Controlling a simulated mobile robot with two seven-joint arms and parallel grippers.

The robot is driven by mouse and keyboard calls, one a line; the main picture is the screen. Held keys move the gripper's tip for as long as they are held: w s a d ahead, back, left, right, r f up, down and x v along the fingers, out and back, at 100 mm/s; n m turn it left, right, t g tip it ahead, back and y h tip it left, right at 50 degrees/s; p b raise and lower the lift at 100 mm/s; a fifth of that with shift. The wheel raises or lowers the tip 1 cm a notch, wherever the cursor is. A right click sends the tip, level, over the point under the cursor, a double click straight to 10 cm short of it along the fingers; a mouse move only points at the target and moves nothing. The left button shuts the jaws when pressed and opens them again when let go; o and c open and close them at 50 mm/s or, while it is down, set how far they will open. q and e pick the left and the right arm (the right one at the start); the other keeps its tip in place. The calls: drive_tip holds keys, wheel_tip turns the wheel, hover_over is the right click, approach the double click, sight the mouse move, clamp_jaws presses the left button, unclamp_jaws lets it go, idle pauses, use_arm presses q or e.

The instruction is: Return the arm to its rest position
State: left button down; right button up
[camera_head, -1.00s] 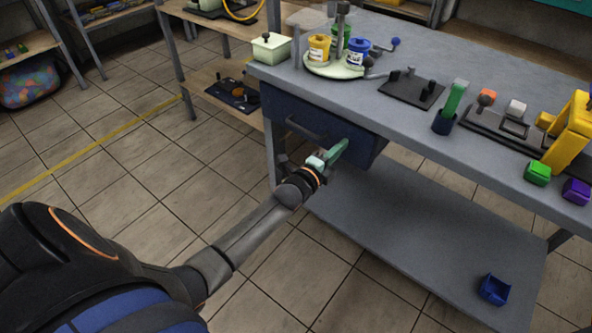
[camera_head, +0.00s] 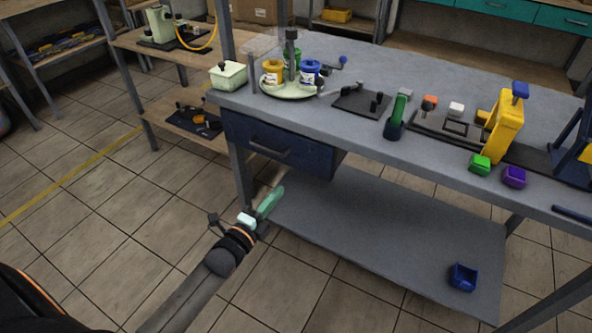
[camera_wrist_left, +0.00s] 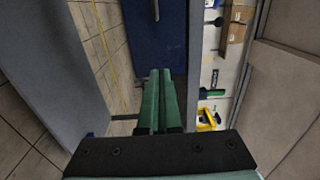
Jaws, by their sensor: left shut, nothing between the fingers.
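My left gripper (camera_head: 268,203) shows in the head view in front of the workbench, below the blue drawer and over the lower shelf's left end. Its green fingers are together and hold nothing. In the left wrist view the two green fingers (camera_wrist_left: 158,100) lie side by side, pointing toward the bench, with the blue drawer front (camera_wrist_left: 155,35) beyond them. My left arm reaches in from the bottom left of the head view. My right gripper does not show.
The workbench (camera_head: 330,115) carries a round stand with paint pots (camera_head: 290,88), a yellow press (camera_head: 503,125), and green and purple blocks (camera_head: 480,165). The blue drawer (camera_head: 275,143) looks closed. A blue bin (camera_head: 463,277) sits on the lower shelf (camera_head: 390,235). Tiled floor on the left is clear.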

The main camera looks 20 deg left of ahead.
use_arm(q)
drive_tip(key=s+d+f+n+g+h, duration=0.1)
drive_tip(key=s+d+f+n+g, duration=0.35)
drive_tip(key=s+d+n, duration=0.35)
drive_tip(key=s+d+f+n+g, duration=0.45)
drive_tip(key=s+f+n, duration=0.2)
drive_tip(key=s, duration=0.45)
drive_tip(key=s+a+r+n+p, duration=0.1)
drive_tip(key=s+r+n+p, duration=0.1)
drive_tip(key=r+p, duration=1)
drive_tip(key=s+p, duration=0.1)
drive_tip(key=p, duration=0.2)
drive_tip(key=shift+s+p, duration=0.15)
drive_tip(key=shift+p, duration=0.15)
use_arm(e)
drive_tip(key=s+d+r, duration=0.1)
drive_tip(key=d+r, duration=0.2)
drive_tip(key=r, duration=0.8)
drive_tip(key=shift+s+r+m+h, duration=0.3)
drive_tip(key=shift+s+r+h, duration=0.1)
use_arm(q)
drive_tip(key=shift+a+r+n, duration=0.1)
drive_tip(key=shift+n, duration=0.15)
